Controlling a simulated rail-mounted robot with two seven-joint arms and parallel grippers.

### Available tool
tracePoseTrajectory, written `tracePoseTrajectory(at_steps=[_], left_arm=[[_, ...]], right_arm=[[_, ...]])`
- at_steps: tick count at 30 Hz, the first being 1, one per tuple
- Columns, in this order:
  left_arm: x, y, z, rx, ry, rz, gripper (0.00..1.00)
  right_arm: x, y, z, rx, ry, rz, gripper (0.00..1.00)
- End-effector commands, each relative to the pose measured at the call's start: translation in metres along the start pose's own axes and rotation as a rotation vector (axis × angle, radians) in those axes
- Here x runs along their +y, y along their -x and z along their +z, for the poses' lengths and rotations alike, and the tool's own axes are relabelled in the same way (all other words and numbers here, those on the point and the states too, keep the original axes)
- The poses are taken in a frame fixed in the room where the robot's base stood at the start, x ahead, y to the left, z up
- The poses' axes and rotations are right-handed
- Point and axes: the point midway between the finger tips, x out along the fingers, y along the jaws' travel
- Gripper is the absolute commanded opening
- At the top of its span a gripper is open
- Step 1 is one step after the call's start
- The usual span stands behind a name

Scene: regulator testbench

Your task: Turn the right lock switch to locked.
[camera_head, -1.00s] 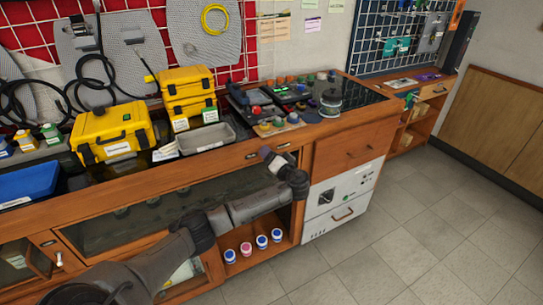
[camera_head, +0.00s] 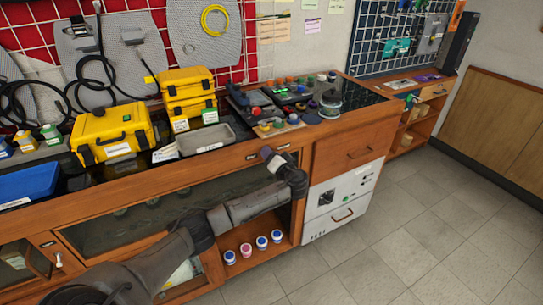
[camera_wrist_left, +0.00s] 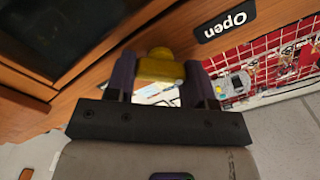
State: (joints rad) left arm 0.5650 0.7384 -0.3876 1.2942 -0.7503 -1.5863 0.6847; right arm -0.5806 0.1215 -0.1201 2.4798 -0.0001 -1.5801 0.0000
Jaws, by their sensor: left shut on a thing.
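The lock switch (camera_wrist_left: 160,68) is a small yellow knob with a flat bar on the wooden cabinet front in the left wrist view. My left gripper (camera_wrist_left: 160,88) is shut on its bar, one purple finger on each side. A black label reading "Open" (camera_wrist_left: 225,22) is beside the switch on the wood. In the head view my left gripper (camera_head: 266,153) reaches the front rail of the bench, between two small dark labels, and hides the switch there. My right gripper is not in view.
Yellow cases (camera_head: 112,132), a grey tray (camera_head: 207,139) and a blue bin (camera_head: 28,184) stand on the bench (camera_head: 130,200). Several small bottles (camera_head: 262,241) stand on the shelf below my forearm. The floor (camera_head: 400,220) at the right is clear.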

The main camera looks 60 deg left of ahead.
Motion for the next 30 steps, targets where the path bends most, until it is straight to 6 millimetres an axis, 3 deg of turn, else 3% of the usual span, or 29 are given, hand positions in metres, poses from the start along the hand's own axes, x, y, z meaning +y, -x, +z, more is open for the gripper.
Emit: tracePoseTrajectory(at_steps=[11, 30], left_arm=[[-0.002, 0.0, -0.002, -0.002, -0.09, 0.0, 0.25], [-0.001, 0.0, -0.003, -0.002, -0.67, 0.0, 0.25]], right_arm=[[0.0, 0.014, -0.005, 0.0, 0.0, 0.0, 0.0], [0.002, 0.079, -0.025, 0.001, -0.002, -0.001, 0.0]])
